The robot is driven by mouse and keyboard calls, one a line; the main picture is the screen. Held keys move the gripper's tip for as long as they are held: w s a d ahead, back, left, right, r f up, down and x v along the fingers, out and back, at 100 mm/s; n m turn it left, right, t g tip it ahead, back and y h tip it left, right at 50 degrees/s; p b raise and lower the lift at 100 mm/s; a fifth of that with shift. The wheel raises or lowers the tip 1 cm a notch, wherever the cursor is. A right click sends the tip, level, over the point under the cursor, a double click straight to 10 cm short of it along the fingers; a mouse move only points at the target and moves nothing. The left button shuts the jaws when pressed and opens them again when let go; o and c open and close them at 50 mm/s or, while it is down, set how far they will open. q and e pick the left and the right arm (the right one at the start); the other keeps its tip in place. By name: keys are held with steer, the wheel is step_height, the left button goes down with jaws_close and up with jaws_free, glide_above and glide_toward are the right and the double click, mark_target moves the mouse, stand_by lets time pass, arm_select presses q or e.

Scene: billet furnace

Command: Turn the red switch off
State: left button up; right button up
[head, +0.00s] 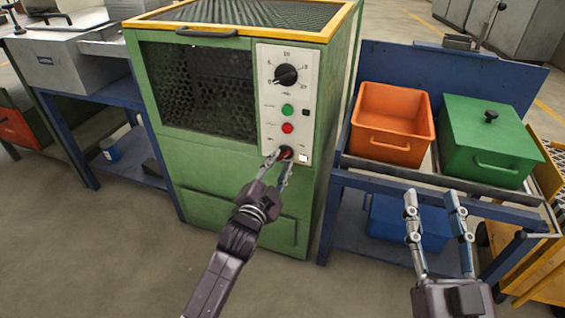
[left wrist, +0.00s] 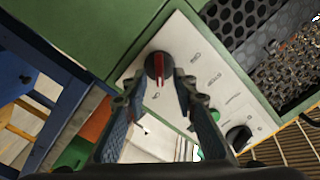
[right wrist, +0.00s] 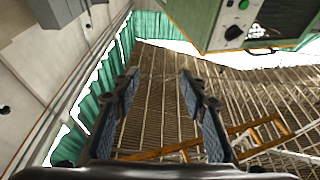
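The red switch (head: 286,153) is a dark round knob with a red bar, low on the white control panel (head: 305,75) of the green furnace (head: 190,165). In the left wrist view the red switch (left wrist: 159,67) shows its red bar running nearly along the picture's height. My left gripper (head: 279,158) is at the switch, its fingers apart on either side of it. The left wrist view shows the open fingers (left wrist: 157,92) with the knob just beyond their tips; contact cannot be told. My right gripper (head: 436,200) is open and empty, in front of the blue cart.
Above the switch are a red button (head: 288,128), a green button (head: 287,110) and a black dial (head: 285,75). An orange bin (head: 393,112) and a green lidded box (head: 487,130) stand on the blue cart (head: 450,184) at right. Floor at left is clear.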

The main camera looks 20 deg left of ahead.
mark_target(284, 156)
arm_select(q)
steer(key=shift+w, duration=1.1)
arm_select(e)
steer(key=shift+s+r+t+y, duration=0.15)
steer(key=shift+s+r+t, duration=0.1)
steer(key=shift+r, duration=0.3)
steer(key=shift+s+r+t+y, duration=0.1)
steer(key=shift+s+r+t, duration=0.2)
steer(key=shift+r, duration=0.2)
steer(key=shift+s+r+t+y, duration=0.15)
steer(key=shift+s+r+t, duration=0.1)
steer(key=shift+r, duration=0.3)
arm_select(q)
jaws_close()
arm_select(e)
steer(key=shift+w, duration=0.1)
